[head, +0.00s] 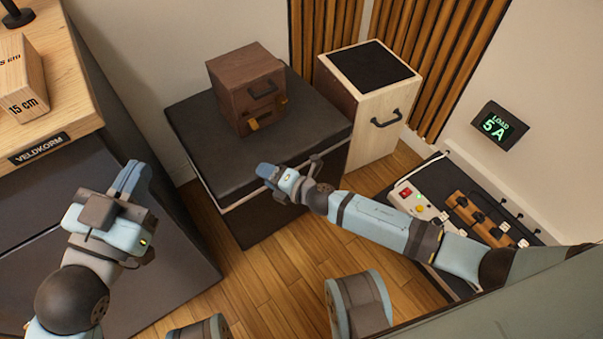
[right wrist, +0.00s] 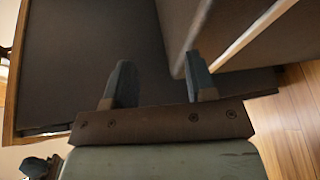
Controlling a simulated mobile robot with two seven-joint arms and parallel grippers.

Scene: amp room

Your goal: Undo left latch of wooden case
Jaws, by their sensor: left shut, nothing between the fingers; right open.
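The wooden case (head: 240,85) is a dark brown box standing upright on a black-topped chest in the head view, with a dark handle on its front. Whether either is fastened is too small to tell. My right gripper (head: 267,172) is open and empty, in front of the chest's top edge and apart from the case; its spread fingers also show in the right wrist view (right wrist: 158,82). My left gripper (head: 132,178) is shut and empty, well left of the case.
The black-topped chest (head: 200,130) has clear top around the case. A pale wooden cabinet (head: 372,110) stands behind to the right. A desk (head: 50,90) with a "15 cm" block (head: 22,90) is at left. A switch panel (head: 480,215) lies at right.

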